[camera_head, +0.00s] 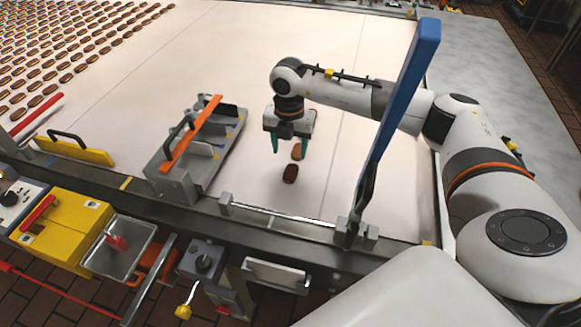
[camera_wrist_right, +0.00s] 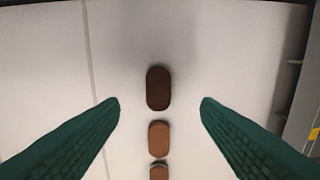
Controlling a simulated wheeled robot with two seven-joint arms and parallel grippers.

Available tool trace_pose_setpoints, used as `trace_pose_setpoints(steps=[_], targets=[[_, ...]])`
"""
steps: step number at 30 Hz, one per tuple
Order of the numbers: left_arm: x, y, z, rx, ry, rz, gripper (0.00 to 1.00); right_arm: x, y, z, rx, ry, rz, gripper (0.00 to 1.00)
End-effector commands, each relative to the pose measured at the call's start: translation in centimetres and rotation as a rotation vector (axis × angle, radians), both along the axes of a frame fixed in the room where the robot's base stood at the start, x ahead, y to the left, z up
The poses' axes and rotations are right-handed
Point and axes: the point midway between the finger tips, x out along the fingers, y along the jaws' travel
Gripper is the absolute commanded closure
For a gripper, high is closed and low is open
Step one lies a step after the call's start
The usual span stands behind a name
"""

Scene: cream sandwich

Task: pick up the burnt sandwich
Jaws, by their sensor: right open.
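The burnt sandwich (camera_head: 291,173) is the dark brown oval lying on the pale belt, nearest the front rail in the head view. In the right wrist view the dark sandwich (camera_wrist_right: 158,87) lies centred, just beyond the green fingertips. My right gripper (camera_head: 289,150) points down above the belt, near the sandwiches. Its green fingers are spread, with nothing held between them. A lighter brown sandwich (camera_head: 297,152) is partly hidden by the gripper; it shows whole in the wrist view (camera_wrist_right: 158,138). My left gripper is not in view.
Another light sandwich (camera_wrist_right: 159,173) is cut off at the wrist view's lower edge. A grey fixture with an orange bar (camera_head: 190,134) stands left of the gripper. A tall blue post (camera_head: 403,85) rises at right. Rows of sandwiches (camera_head: 62,54) fill the far left.

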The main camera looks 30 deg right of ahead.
Motion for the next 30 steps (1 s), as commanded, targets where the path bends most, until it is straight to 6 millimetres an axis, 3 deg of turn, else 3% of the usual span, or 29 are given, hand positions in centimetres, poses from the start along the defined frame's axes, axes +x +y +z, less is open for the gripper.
trace_pose_setpoints(steps=[3,7,11,19,28,30], targets=[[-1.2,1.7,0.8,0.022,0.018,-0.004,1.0,0.0,0.0,-1.6,0.0,0.003,-0.001,0.43],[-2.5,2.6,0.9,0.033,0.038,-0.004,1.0,0.0,0.0,-2.7,0.002,0.001,0.001,0.43],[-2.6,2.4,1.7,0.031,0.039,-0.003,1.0,0.0,-0.2,-3.7,0.002,0.003,0.001,0.43],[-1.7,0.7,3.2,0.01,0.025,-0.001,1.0,0.1,-0.4,-7.5,0.002,0.002,0.002,0.43],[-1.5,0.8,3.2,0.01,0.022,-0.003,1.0,0.1,-0.4,-8.2,0.002,0.001,0.001,0.43],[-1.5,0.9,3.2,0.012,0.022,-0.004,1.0,0.1,-0.4,-8.1,0.002,0.001,0.001,0.54]])
